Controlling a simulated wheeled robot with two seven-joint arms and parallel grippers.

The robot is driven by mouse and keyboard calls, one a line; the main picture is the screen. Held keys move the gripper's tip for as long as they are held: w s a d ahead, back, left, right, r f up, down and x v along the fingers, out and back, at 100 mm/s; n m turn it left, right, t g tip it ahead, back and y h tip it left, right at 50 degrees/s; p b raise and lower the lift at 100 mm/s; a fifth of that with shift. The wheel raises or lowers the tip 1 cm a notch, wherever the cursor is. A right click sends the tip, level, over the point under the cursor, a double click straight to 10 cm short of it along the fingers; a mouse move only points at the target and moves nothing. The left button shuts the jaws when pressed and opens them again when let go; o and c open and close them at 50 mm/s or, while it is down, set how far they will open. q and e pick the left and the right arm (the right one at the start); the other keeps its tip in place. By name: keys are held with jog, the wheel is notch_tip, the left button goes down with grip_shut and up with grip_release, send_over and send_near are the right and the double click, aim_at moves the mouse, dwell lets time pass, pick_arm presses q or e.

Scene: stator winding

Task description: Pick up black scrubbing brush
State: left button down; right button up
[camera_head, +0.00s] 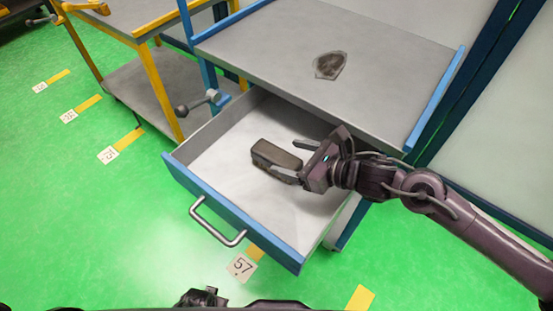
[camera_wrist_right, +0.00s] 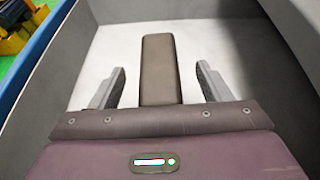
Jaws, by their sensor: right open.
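The black scrubbing brush (camera_head: 276,154) lies in the open drawer, a dark oblong block on the pale drawer floor. My right gripper (camera_head: 291,163) is inside the drawer at the right end of the brush, with its fingers open. In the right wrist view the brush (camera_wrist_right: 160,70) lies lengthwise between the two spread fingers of the gripper (camera_wrist_right: 161,88), with a gap on each side. Its near end is hidden behind the gripper body.
The drawer (camera_head: 228,209) has a blue front with a metal handle (camera_head: 217,222). Above its back part is a grey tabletop (camera_head: 270,45) with a dark flat piece (camera_head: 329,65) on it. A yellow-framed cart (camera_head: 165,85) stands at left. Green floor is free in front.

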aim_at(276, 154)
jog(key=x, duration=0.3)
jog(key=shift+a+f, duration=0.15)
jog(key=c, duration=1.1)
jog(key=shift+c, duration=0.2)
